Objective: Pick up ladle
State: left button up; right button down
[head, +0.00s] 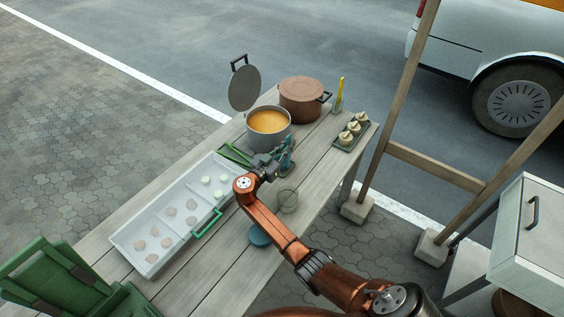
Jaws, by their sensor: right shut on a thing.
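My right gripper (272,163) is over the wooden table, just in front of the pot of orange soup (268,121). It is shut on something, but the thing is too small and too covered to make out. Slim teal pieces (287,154) show right at the fingers; I cannot tell whether they are held or stand behind. I cannot clearly make out a ladle anywhere. The soup pot is open, with a round grey lid (243,88) upright at its back left. My left gripper is not in view.
A white tray (133,240) with pale rounds lies left; green tongs (207,223) lie at its edge. A glass jar (287,198) and blue disc (259,236) are beside my arm.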

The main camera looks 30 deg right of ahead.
aim_at(287, 140)
jog(key=shift+r, duration=0.1)
notch_tip(287, 140, up, 3)
jog(key=shift+r, duration=0.2)
jog(key=s+a+r+p, duration=0.1)
jog(key=s+a+r, duration=0.7)
jog(key=s, duration=0.3)
jog(key=shift+a+r, duration=0.35)
jog(key=shift+r, duration=0.35)
